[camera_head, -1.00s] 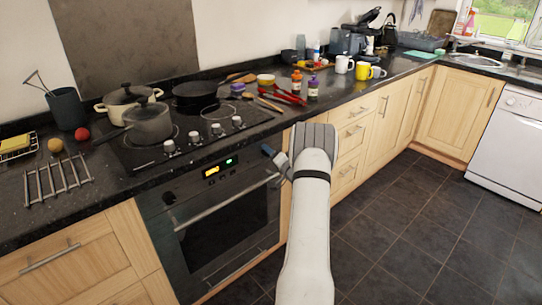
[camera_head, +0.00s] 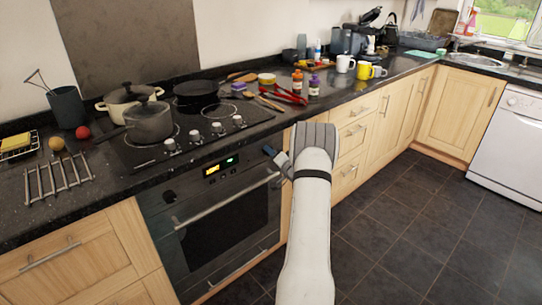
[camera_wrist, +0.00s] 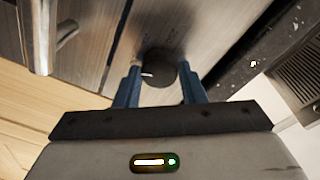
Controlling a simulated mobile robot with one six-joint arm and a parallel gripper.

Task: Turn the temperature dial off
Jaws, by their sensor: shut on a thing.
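A dark round dial (camera_wrist: 160,76) with a short white mark on its left side sits on the metal oven front in the wrist view. My gripper (camera_wrist: 160,68) has one blue finger on each side of the dial and is shut on it. In the head view, my gripper (camera_head: 268,151) is at the right end of the oven's control panel, and the dial there is hidden behind it. Another dark dial (camera_head: 169,196) shows at the panel's left end. The lit display (camera_head: 220,166) lies between them.
The oven door handle (camera_head: 226,201) runs just below the panel. The hob's knobs (camera_head: 196,137) and the worktop edge are above. Pots (camera_head: 148,122) stand on the hob. The floor (camera_head: 385,235) to the right is clear.

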